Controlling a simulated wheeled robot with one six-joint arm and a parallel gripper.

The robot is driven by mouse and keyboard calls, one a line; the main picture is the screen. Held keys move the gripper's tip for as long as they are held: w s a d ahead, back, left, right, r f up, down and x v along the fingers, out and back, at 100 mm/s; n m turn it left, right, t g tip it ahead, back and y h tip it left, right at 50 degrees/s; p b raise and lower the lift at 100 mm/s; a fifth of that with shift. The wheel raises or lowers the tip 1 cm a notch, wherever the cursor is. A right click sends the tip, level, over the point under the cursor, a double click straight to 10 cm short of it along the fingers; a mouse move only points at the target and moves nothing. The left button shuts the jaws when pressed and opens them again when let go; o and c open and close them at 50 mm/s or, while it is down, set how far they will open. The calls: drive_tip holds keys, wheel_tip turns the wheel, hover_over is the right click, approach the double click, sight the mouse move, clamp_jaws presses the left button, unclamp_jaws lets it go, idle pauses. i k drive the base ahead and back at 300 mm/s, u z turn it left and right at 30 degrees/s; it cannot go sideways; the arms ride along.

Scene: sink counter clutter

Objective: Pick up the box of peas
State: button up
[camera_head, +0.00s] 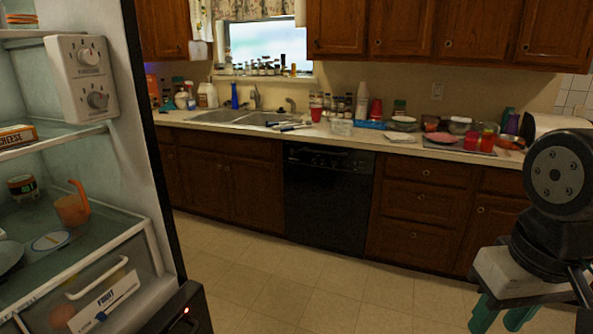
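I cannot make out a box of peas in the head view. A small box marked "CHEESE" (15,136) lies on a shelf in the open fridge at the left. My gripper (502,316) hangs at the lower right, with its green fingers cut off by the bottom edge. The fingers stand apart with floor showing between them, and nothing shows in them. My gripper is far from the fridge shelves and in front of the cabinets.
The fridge's lower shelf (105,240) holds an orange cup (72,207) and a small can (22,187). A drawer (125,290) lies below it. The counter (345,137) across the room carries clutter around a sink (235,117). The tiled floor (300,285) between is clear.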

sight(339, 127)
drive_tip(key=z, duration=0.1)
drive_tip(key=i, duration=3.75)
drive_tip(key=z, duration=0.1)
